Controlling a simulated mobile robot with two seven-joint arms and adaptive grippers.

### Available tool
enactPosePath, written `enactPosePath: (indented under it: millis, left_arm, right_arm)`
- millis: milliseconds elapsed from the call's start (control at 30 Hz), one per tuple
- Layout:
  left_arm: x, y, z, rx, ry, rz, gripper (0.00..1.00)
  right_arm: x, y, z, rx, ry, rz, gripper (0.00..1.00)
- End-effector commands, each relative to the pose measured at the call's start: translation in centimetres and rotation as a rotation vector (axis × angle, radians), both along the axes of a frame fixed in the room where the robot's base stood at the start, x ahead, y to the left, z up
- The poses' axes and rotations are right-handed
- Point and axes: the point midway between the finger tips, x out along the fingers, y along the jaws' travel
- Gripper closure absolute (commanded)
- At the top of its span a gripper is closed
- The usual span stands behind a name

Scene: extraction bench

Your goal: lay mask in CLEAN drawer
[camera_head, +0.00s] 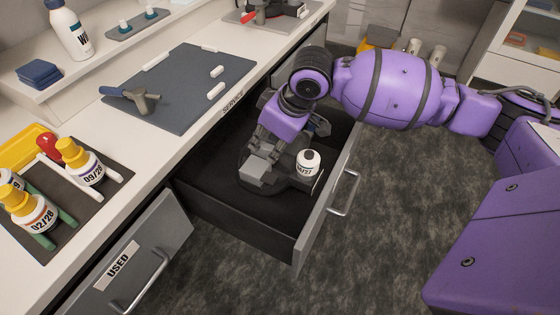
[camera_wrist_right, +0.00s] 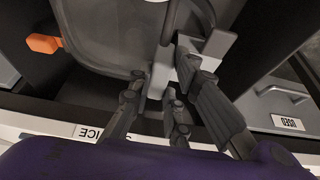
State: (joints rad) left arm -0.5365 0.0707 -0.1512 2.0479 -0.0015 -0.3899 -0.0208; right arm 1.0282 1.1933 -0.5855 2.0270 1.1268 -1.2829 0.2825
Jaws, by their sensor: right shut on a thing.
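The mask (camera_head: 285,184) is a dark grey piece with a white canister (camera_head: 308,162) marked with a date, inside the open drawer (camera_head: 230,222). My right gripper (camera_head: 262,160) reaches down into this drawer and is shut on the mask; its fingers partly hide it. In the right wrist view the fingers (camera_wrist_right: 172,98) close at the edge of a large grey rounded shape (camera_wrist_right: 105,35), which seems to be the mask. I cannot tell whether the mask touches the drawer floor. No label reading CLEAN shows. My left gripper is not in view.
A SERVICE label (camera_head: 233,101) is on the counter edge above the open drawer. The USED drawer (camera_head: 135,262) is at lower left. A dark mat (camera_head: 190,75) with tools and a tray of yellow-capped bottles (camera_head: 82,163) are on the counter.

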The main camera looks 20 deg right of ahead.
Motion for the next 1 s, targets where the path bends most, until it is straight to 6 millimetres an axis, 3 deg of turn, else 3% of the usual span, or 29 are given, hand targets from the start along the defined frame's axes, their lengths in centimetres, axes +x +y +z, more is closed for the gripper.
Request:
enactPosePath:
  millis: [567, 800, 1000]
  left_arm:
    - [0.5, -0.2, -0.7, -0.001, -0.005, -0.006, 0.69]
    - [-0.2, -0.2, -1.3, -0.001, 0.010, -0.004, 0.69]
    - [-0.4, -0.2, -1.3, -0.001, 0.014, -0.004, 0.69]
  right_arm:
    - [0.3, 0.1, -6.0, 0.001, -0.007, 0.005, 1.00]
    - [0.3, 0.1, -9.6, 0.000, -0.006, 0.005, 1.00]
    - [0.3, 0.1, -10.0, 0.001, -0.008, 0.006, 1.00]
